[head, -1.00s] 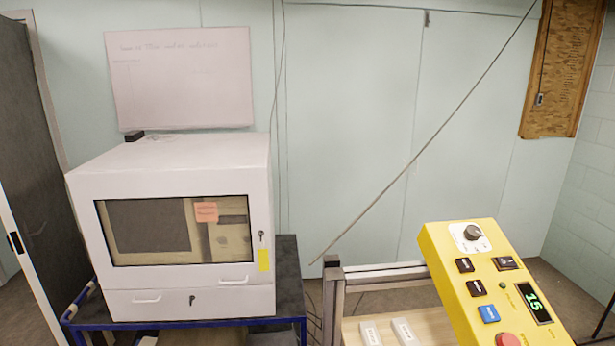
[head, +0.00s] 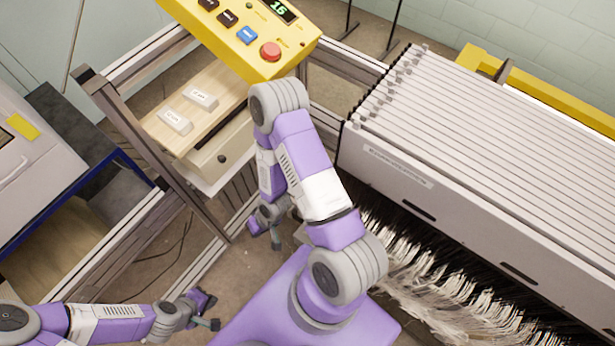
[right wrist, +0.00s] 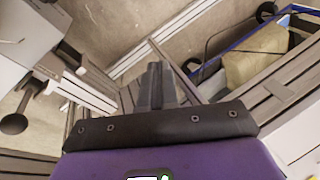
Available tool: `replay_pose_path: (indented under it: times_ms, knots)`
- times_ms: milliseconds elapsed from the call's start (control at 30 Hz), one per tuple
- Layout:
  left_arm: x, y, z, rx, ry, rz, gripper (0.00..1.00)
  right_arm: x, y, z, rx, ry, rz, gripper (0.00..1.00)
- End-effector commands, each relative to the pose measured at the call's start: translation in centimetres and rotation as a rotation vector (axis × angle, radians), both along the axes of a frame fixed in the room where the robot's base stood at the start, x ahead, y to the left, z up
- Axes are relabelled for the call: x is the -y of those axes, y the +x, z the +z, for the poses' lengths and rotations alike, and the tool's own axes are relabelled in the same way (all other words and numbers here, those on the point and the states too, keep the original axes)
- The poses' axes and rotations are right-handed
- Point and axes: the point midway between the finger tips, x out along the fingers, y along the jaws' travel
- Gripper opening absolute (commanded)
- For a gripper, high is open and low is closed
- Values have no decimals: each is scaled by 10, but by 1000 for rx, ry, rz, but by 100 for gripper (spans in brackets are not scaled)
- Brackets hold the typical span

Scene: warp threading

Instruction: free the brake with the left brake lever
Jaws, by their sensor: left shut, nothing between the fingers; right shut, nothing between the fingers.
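My left gripper (head: 207,310) is low at the left in the head view, above the floor, shut and empty. My right gripper (head: 270,232) hangs beside the frame below the yellow control box, partly hidden by its own arm. In the right wrist view its fingers (right wrist: 155,86) are together with nothing between them. I cannot make out the left brake lever for certain. A dark ball knob (right wrist: 14,123) on a short rod shows at the left of the right wrist view; I cannot tell whether it is that lever. Neither gripper touches a lever.
A yellow control box (head: 262,45) stands over a wooden shelf (head: 195,138) with two white labelled pieces. The large machine with long white bars (head: 470,110) and hanging threads (head: 440,290) fills the right.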

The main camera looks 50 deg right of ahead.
Motion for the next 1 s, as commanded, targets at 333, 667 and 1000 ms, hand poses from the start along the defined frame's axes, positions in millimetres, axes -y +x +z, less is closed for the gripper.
replay_pose_path:
  times_ms: [333,667,1000]
  knots:
    - [0,0,8,0,0,0,0,99,79,-5,256,-48,45,0]
    - [0,0,14,0,0,0,0,177,96,9,300,-32,218,0]
    - [0,0,20,0,0,0,0,258,60,36,96,-22,419,0]
